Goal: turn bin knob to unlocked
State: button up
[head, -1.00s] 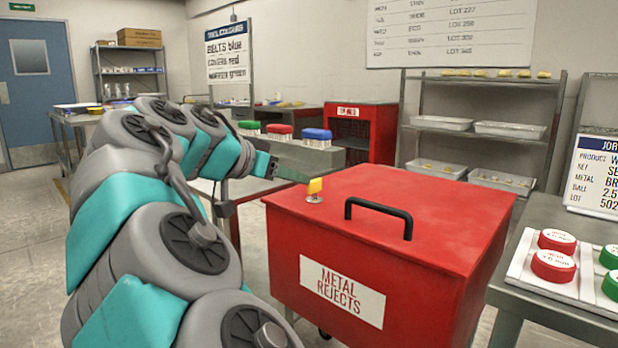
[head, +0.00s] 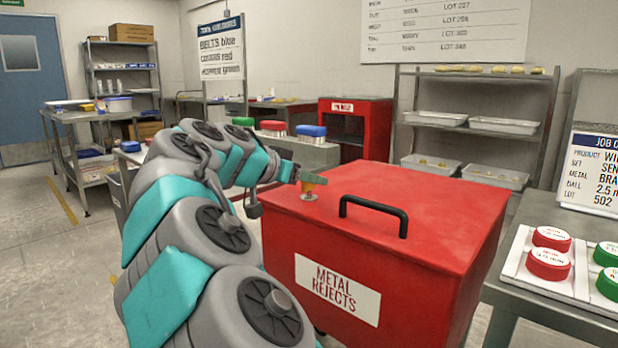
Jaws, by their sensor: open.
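The red bin (head: 430,215) labelled METAL REJECTS stands in front of me with its lid shut. My gripper (head: 304,178) is open at the knob, coming in from the left. Its fingers overlap the knob's top in the picture and partly hide it. I cannot tell whether they touch it or stand on both sides of it. The knob's exact angle is hard to read.
A black handle (head: 374,205) rises from the lid to the right of the knob. A table (head: 540,305) with a white tray of red and green pucks stands at the right. Floor is open at the left.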

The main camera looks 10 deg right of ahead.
grip_shut()
dwell(0.4)
jog(key=shift+s+f+b, duration=0.1)
jog(key=shift+b, duration=0.2)
jog(key=shift+f+n+t+y+b, duration=0.1)
jog(key=shift+n+t+y+b, duration=0.75)
jog(key=shift+n, duration=0.15)
jog(key=n+t+y+b, duration=0.1)
jog(key=n+y, duration=0.1)
jog(key=shift+n+t, duration=0.3)
jog(key=shift+t, duration=0.05)
jog(key=n+y, duration=0.1)
jog(key=n+t+y+p, duration=0.1)
jog(key=n+y, duration=0.2)
jog(key=y, duration=0.1)
jog(key=shift+a+r+t, duration=0.1)
jog(key=shift+r+t, duration=0.15)
jog(key=shift+t, duration=0.15)
jog(key=shift+n+y+p, duration=1.25)
jog(key=shift+n+y, duration=0.95)
jog(key=shift+y, duration=0.25)
jog(key=shift+n+y, duration=0.3)
